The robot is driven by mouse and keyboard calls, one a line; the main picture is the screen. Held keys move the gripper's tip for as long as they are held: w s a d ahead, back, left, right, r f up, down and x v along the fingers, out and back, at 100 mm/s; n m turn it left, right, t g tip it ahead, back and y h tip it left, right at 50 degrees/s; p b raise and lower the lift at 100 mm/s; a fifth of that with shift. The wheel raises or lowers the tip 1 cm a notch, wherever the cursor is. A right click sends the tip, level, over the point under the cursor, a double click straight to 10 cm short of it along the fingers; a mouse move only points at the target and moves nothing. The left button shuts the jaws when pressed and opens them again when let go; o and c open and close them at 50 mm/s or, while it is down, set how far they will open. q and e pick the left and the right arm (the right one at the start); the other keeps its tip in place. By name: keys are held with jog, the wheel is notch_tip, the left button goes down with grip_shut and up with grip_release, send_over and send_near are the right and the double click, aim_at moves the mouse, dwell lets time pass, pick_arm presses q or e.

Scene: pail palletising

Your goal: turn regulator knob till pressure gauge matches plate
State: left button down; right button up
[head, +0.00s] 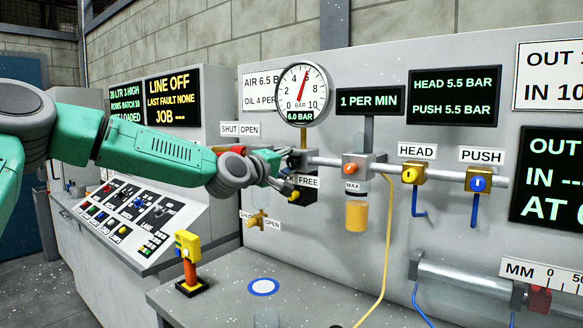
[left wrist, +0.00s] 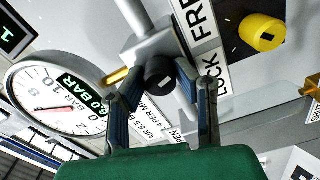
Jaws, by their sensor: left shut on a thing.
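The round white pressure gauge (head: 302,93) has a red needle just right of upright, and its display reads 6.0 BAR. The plate (head: 262,82) behind it reads AIR 6.5 B, its right end covered by the gauge. In the left wrist view, my left gripper (left wrist: 162,82) has its two fingers on either side of the black regulator knob (left wrist: 158,72) and is shut on it. The gauge (left wrist: 55,98) shows left of the fingers there. In the head view, my left gripper (head: 285,184) is below the gauge and largely hides the knob. My right gripper is in neither view.
A LOCK / FREE label (head: 308,182) is right beside the gripper. An oil bowl (head: 357,214), the yellow HEAD knob (head: 412,174) and blue PUSH knob (head: 478,181) lie along the pipe to the right. A brass valve (head: 259,220) sits below.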

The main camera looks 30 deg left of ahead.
pick_arm(q)
jog(key=shift+f+m, duration=0.6)
jog(key=shift+m, duration=0.1)
jog(key=c, duration=1.4)
grip_release()
jog(key=shift+o, duration=0.7)
jog(key=shift+s, duration=0.1)
jog(key=shift+r, duration=0.25)
jog(key=s+a, duration=0.1)
jog(key=s, duration=1)
jog(key=shift+s+a, duration=0.15)
jog(key=shift+s, duration=0.25)
jog(key=shift+f, duration=0.1)
